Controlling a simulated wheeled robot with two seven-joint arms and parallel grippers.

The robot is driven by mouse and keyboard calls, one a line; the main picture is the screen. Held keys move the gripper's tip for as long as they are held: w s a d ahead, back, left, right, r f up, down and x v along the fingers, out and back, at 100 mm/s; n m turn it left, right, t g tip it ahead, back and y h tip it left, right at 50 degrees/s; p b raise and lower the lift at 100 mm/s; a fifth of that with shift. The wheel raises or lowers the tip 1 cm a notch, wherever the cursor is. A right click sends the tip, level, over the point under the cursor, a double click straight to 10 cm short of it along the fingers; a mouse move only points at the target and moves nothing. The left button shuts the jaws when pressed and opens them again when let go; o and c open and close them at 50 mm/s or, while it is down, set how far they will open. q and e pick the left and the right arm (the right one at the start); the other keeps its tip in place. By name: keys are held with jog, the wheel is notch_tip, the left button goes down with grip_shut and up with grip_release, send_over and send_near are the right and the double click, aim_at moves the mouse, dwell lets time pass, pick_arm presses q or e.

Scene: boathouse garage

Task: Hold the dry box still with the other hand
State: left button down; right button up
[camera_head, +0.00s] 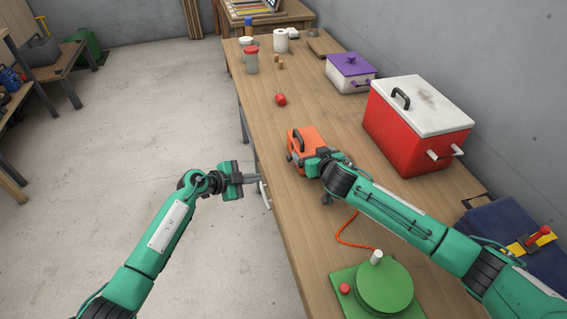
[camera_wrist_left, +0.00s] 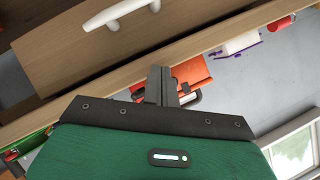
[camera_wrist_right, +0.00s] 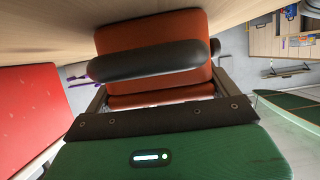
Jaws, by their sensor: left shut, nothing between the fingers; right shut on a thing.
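The orange dry box (camera_head: 305,139) with a dark handle lies on the workbench near its front edge. My right gripper (camera_head: 317,163) is shut on it. In the right wrist view the dry box (camera_wrist_right: 150,37) fills the space between the fingers, its dark handle (camera_wrist_right: 148,60) across the front. Which part the fingers clamp is not clear. My left gripper (camera_head: 258,176) is shut and empty, just off the bench's front edge and apart from the dry box. In the left wrist view its fingers (camera_wrist_left: 160,85) are together, with the dry box (camera_wrist_left: 193,75) beyond them.
A white drawer handle (camera_head: 264,194) is close below my left gripper. A red cooler (camera_head: 412,135), a purple-lidded box (camera_head: 348,83) and a green round device (camera_head: 385,289) with an orange cord (camera_head: 345,240) stand on the workbench (camera_head: 318,257).

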aim_at(291, 158)
pick_arm(q)
jog(key=s+d+r+m+t, duration=0.2)
jog(key=s+r+m+t, duration=0.1)
jog(key=s+r, duration=0.5)
jog(key=shift+r+m+y, duration=0.3)
jog(key=shift+r+m, duration=0.35)
jog(key=shift+m, duration=0.05)
jog(key=x, duration=0.9)
jog(key=shift+w+d+f, duration=0.1)
jog(key=shift+d, duration=0.1)
jog(key=shift+w+d+f, duration=0.1)
jog(key=shift+w+f, duration=0.15)
jog(key=shift+w, duration=0.25)
jog(key=shift+w+d+f, duration=0.1)
jog(key=shift+w+f, duration=0.15)
jog(key=shift+w, duration=0.25)
jog(key=shift+w+f, duration=0.25)
jog(key=shift+w, duration=0.25)
jog(key=shift+w+f, duration=0.25)
jog(key=shift+w, duration=0.2)
